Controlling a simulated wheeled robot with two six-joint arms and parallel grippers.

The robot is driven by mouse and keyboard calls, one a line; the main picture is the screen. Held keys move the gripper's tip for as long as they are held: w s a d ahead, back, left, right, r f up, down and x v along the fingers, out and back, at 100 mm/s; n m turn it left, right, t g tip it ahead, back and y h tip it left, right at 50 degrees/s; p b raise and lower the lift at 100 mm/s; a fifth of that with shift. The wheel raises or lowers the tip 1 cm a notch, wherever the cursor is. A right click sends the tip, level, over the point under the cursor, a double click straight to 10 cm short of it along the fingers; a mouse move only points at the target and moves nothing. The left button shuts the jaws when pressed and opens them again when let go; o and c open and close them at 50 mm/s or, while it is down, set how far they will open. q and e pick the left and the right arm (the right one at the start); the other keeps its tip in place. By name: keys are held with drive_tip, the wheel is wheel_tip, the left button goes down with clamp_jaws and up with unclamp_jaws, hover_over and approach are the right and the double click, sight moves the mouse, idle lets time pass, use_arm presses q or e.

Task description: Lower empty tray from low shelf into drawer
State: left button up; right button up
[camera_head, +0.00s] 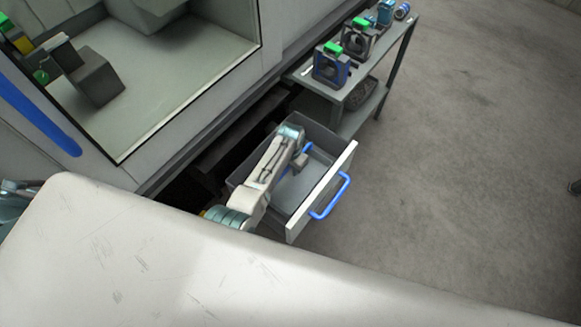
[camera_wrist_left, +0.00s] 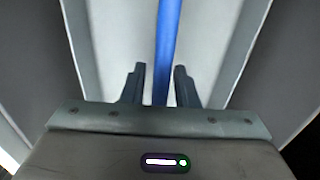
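The drawer (camera_head: 235,180) is pulled out, with grey walls, a pale front panel (camera_head: 330,183) and a blue handle (camera_head: 332,197). A light grey floor surface, probably the tray (camera_head: 318,166), shows inside it; my arm hides part of it. My left gripper (camera_head: 302,161) reaches down into the drawer. In the left wrist view, its fingers (camera_wrist_left: 160,85) stand apart with a blue bar (camera_wrist_left: 168,45) between them, and small gaps show beside the bar. A bit of blue also shows by the gripper in the head view. My right gripper is not in view.
A grey shelf unit (camera_head: 302,77) stands behind the drawer, with black-and-blue devices with green tops (camera_head: 332,66) on top. A dark object (camera_head: 361,93) is on its low shelf. A machine with a window (camera_head: 180,60) stands at the left.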

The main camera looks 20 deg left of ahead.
use_arm(q)
drive_tip(key=shift+o, duration=0.6)
wheel_tip(320, 180, up, 11)
drive_tip(key=shift+f, duration=0.1)
idle(0.3)
wheel_tip(320, 180, up, 7)
drive_tip(key=p, duration=0.8)
drive_tip(key=shift+p, duration=0.3)
